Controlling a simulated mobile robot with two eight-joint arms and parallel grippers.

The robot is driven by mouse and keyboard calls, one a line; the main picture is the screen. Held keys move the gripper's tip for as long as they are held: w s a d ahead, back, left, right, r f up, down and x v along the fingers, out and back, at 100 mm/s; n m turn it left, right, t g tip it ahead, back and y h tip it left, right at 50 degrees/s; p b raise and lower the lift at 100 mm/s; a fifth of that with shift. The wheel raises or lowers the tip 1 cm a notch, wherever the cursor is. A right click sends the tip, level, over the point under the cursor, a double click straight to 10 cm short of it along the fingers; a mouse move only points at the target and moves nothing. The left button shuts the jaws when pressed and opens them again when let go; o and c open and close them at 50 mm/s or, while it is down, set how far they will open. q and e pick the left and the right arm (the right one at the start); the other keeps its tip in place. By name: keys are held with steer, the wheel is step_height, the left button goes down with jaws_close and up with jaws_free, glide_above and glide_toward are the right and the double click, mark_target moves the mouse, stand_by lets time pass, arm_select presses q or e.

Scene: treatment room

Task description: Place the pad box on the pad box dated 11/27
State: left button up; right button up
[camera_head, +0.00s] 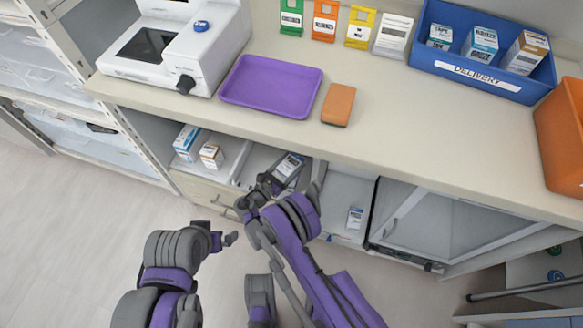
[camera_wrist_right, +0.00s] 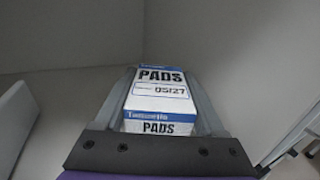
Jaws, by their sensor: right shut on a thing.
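The pad box (camera_wrist_right: 160,90) in my right gripper is white and blue, labelled PADS with the date 05/27 in the right wrist view. My right gripper (camera_head: 291,178) is shut on it, one finger on each side. The head view shows this box (camera_head: 290,166) just in front of the under-counter shelves. A small white box (camera_head: 355,218) stands lower to the right. Two more boxes, one blue and white (camera_head: 186,138) and one white and brown (camera_head: 211,155), stand in a tray to the left. No 11/27 date is readable. My left gripper (camera_head: 217,234) is open and empty.
The counter (camera_head: 420,125) overhangs the shelves. On it are a purple tray (camera_head: 270,86), an orange sponge (camera_head: 338,104), a white device (camera_head: 165,45), and a blue DELIVERY bin (camera_head: 480,78). A grey tilted panel (camera_head: 430,225) is at the right. Floor at the left is clear.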

mark_target(291, 168)
steer(key=shift+f, duration=1.4)
steer(key=shift+f+b, duration=0.1)
steer(key=shift+b, duration=0.2)
steer(key=shift+f, duration=0.15)
steer(key=o, duration=1.4)
steer(key=shift+r, duration=0.2)
